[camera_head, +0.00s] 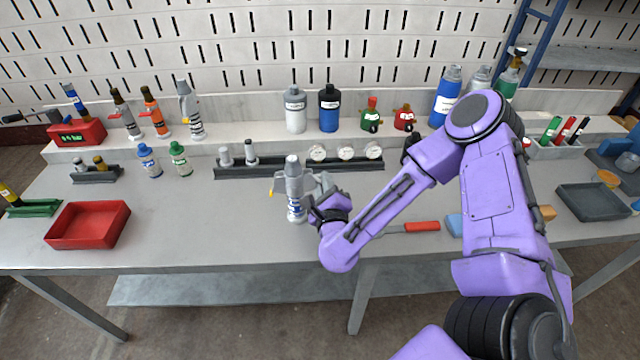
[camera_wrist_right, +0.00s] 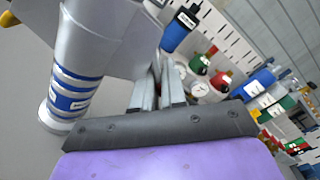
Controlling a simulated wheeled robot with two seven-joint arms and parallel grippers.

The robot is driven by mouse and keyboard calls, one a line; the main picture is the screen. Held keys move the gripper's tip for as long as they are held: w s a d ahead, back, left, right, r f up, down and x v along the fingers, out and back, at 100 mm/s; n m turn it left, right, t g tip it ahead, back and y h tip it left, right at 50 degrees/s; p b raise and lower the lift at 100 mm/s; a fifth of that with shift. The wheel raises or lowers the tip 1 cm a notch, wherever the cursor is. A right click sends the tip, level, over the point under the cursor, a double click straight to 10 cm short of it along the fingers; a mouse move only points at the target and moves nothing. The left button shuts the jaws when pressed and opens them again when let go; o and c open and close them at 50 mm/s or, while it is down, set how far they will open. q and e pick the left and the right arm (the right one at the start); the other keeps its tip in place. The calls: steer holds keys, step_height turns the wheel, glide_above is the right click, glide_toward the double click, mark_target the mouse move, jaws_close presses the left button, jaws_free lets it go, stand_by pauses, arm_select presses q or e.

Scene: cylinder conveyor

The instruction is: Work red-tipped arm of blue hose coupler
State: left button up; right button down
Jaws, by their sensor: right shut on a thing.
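A silver fitting with blue and white bands (camera_head: 294,205) stands upright on the bench, with flat grey arms near its top. In the right wrist view this fitting (camera_wrist_right: 85,75) fills the left side, and a small yellow tip (camera_wrist_right: 9,19) shows at the left edge. I cannot make out a red tip on it. My right gripper (camera_head: 318,196) is at its right side and shut on it, seemingly on a grey arm. The fingers (camera_wrist_right: 160,92) partly hide behind that arm in the wrist view. My left gripper is not in view.
Behind stand a dark rack with gauges (camera_head: 300,165), a blue bottle (camera_head: 329,110) and a grey bottle (camera_head: 295,112). A red tray (camera_head: 88,243) is at the left. A red-handled tool (camera_head: 422,226) lies right of my gripper.

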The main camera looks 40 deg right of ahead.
steer(key=n, duration=0.1)
steer(key=r+n, duration=0.1)
steer(key=n+p, duration=0.1)
steer(key=n, duration=0.1)
steer(key=shift+s+d+r, duration=0.2)
steer(key=shift+d+r, duration=0.1)
steer(key=shift+d, duration=0.05)
steer(key=shift+d+r+n+p, duration=0.1)
steer(key=shift+r+n+p, duration=0.35)
steer(key=shift+n, duration=0.85)
steer(key=shift+r+n+p, duration=0.2)
steer(key=shift+r+n, duration=0.35)
steer(key=shift+n, duration=0.75)
steer(key=shift+d+r+n+p, duration=0.1)
steer(key=shift+r+n+p, duration=0.35)
steer(key=shift+n, duration=0.85)
steer(key=c, duration=1.5)
jaws_free()
steer(key=shift+c, duration=0.2)
